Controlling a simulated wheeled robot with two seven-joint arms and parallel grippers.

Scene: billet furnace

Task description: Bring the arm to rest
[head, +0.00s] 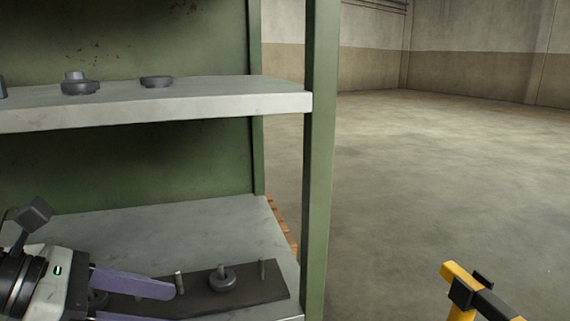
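My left gripper (166,306) comes in at the lower left over the lower shelf. Its two purple fingers are spread apart and I see nothing held between them. The lower finger is partly cut off by the picture edge. Just past the fingertips is a dark base plate (262,292) with several upright pegs on the lower shelf. A dark ring (222,282) sits around one peg. My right gripper is not in view.
A green rack post (320,150) stands right of the gripper. The upper shelf (200,106) overhangs and carries dark round parts (80,87) (157,81). A yellow and black frame (462,285) is at the lower right. Open concrete floor (440,170) lies beyond.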

